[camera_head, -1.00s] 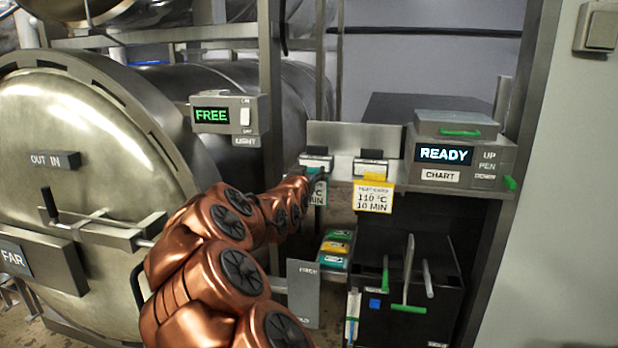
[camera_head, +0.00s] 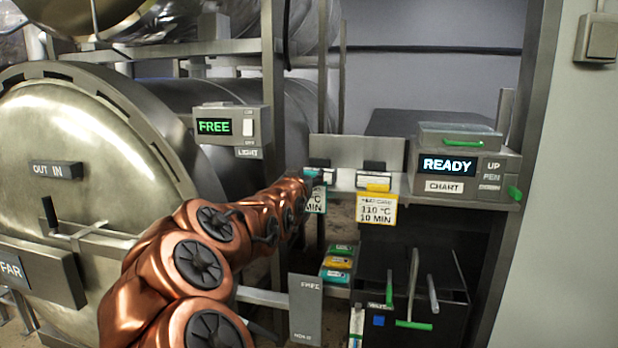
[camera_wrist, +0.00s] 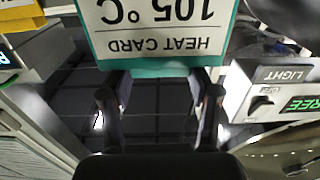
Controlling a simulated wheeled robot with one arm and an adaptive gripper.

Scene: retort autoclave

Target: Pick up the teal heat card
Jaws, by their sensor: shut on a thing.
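The teal heat card (camera_wrist: 150,68) fills the top middle of the wrist view. It has a white face with upside-down "HEAT CARD" and "105 °C" and a teal border. My gripper (camera_wrist: 158,82) is shut on the card's near edge, one finger towards each side. In the head view the card (camera_head: 317,201) shows only in part beside the end of my arm, which hides its left side. It is at the left holder of the shelf; I cannot tell whether it is clear of it.
A yellow 110 °C card (camera_head: 376,209) hangs just right. The chart recorder (camera_head: 465,166) reads READY. The light box (camera_head: 231,128) reads FREE, beside the large round vessel door (camera_head: 80,150). Below are a stack of coloured cards (camera_head: 337,263) and a black bin (camera_head: 440,315) with tools.

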